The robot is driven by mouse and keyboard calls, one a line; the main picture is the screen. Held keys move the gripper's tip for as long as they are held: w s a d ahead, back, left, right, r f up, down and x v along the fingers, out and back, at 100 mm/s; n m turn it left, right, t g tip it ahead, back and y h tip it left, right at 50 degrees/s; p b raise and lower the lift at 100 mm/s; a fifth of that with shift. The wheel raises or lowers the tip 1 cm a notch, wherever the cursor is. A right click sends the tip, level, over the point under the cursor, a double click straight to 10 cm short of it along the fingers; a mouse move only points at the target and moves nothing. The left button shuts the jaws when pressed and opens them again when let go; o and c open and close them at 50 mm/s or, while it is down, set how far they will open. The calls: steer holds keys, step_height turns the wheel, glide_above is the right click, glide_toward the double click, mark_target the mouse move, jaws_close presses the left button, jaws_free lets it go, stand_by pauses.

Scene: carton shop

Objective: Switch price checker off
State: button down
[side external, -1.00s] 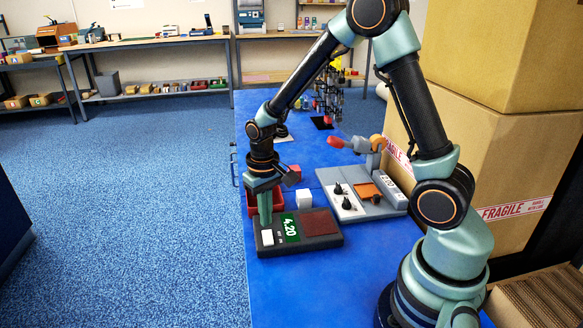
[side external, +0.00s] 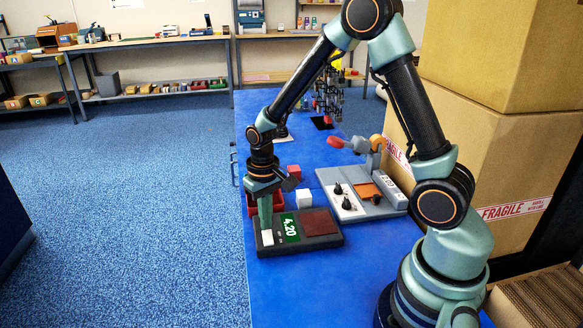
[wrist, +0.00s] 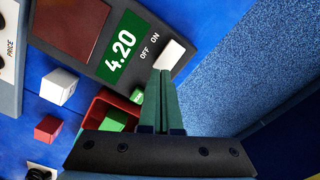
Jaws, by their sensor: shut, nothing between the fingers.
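The price checker (side external: 318,241) is a dark flat device on the blue bench, with a dark red pad and a green display (side external: 290,227) reading 4.20. Its white switch (side external: 267,239) is at the left end. In the wrist view the switch (wrist: 171,53) sits beside the printed words OFF and ON. Which way the switch is tipped I cannot tell. My gripper (side external: 266,227) is shut and empty, pointing down. Its tips (wrist: 163,73) are at the switch's edge on the OFF side; whether they touch it I cannot tell.
A red bin (wrist: 101,107) with a green block inside stands close beside my gripper. A white cube (side external: 304,198) and a red cube (side external: 295,172) lie behind the checker. A grey panel (side external: 345,203) with black knobs and a red-ended lever is to the right, near cartons (side external: 480,150).

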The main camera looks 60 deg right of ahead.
steer(key=shift+f, duration=0.55)
steer(key=shift+r, duration=3.55)
steer(key=s+a+r+n+t, duration=0.1)
steer(key=s+r+t, duration=0.1)
steer(key=s+r, duration=0.2)
steer(key=s+a+r+n+t, duration=0.1)
steer(key=s+r, duration=0.4)
steer(key=r, duration=0.5)
steer(key=shift+s+a+r+n+t, duration=0.15)
steer(key=shift+s+a+n+t, duration=0.25)
steer(key=shift+t, duration=0.9)
